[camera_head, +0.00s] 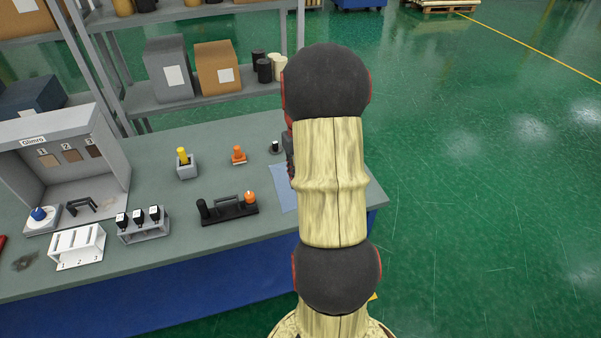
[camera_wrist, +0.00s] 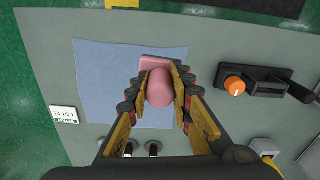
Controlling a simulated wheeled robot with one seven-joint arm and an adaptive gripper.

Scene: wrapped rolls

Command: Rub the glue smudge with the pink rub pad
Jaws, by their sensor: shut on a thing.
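The pink rub pad (camera_wrist: 159,88) is between the fingers of my gripper (camera_wrist: 160,92) in the wrist view, with a rounded pink grip and a flat pink block at its far end. My gripper is shut on it, over the light blue cloth (camera_wrist: 105,75). I cannot tell whether the pad touches the cloth. In the head view my arm hides the pad and most of my gripper. A dark smudge (camera_head: 25,261) lies on the table's front left, far from my gripper.
The grey-green table (camera_head: 150,262) holds a white slotted rack (camera_head: 77,246), a holder with black-topped bottles (camera_head: 143,226), a black stand with an orange knob (camera_head: 228,208), a yellow-topped item (camera_head: 185,163) and a grey booth (camera_head: 85,150). Shelves stand behind.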

